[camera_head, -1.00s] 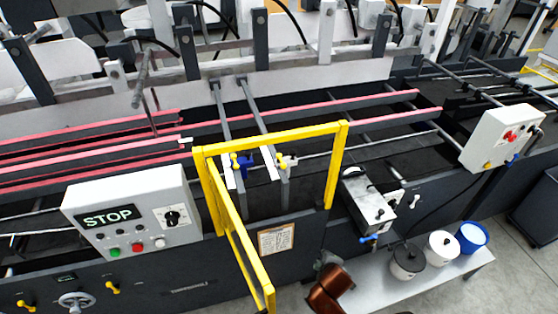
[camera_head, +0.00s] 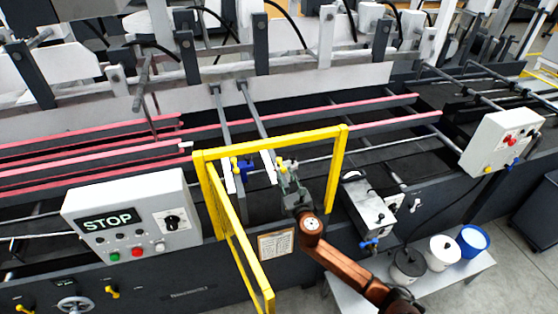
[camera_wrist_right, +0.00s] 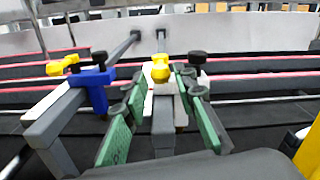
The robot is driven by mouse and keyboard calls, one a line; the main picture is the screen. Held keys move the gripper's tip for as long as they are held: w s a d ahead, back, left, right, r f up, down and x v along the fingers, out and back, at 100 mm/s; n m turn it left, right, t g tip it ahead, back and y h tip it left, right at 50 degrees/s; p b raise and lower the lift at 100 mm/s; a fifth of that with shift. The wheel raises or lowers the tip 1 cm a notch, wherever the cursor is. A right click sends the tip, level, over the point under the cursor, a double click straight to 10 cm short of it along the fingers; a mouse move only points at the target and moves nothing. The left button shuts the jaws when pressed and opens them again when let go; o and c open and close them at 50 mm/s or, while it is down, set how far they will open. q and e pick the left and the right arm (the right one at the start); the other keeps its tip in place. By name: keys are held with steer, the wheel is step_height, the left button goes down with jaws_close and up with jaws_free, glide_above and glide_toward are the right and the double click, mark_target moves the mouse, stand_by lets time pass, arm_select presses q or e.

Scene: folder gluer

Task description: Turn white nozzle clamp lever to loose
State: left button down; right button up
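The white nozzle clamp (camera_wrist_right: 164,88) sits on a grey bar in the right wrist view, with its yellow lever (camera_wrist_right: 160,68) on top and a black knob beside it. In the head view the yellow lever (camera_head: 281,162) shows just beyond my right gripper (camera_head: 289,178), which hides part of the clamp. My right gripper (camera_wrist_right: 160,85) is open, its green-padded fingers on either side of the clamp and lever. I cannot tell whether either finger touches them. The blue clamp (camera_wrist_right: 96,88) with its own yellow lever stands to the left. My left gripper is out of view.
A yellow guard frame (camera_head: 270,140) stands around the clamp area, and my right arm reaches in under its top bar. A STOP control panel (camera_head: 135,215) is at left. A grey box (camera_head: 368,206) and several pots on a shelf (camera_head: 440,273) are at right.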

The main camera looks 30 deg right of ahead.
mark_target(280, 162)
steer(key=b+x, duration=0.1)
steer(key=x, duration=0.8)
steer(key=shift+w+d, duration=0.15)
steer(key=shift+w, duration=0.15)
steer(key=shift+c, duration=0.7)
jaws_close()
steer(key=shift+w+f, duration=0.1)
steer(key=shift+f, duration=0.1)
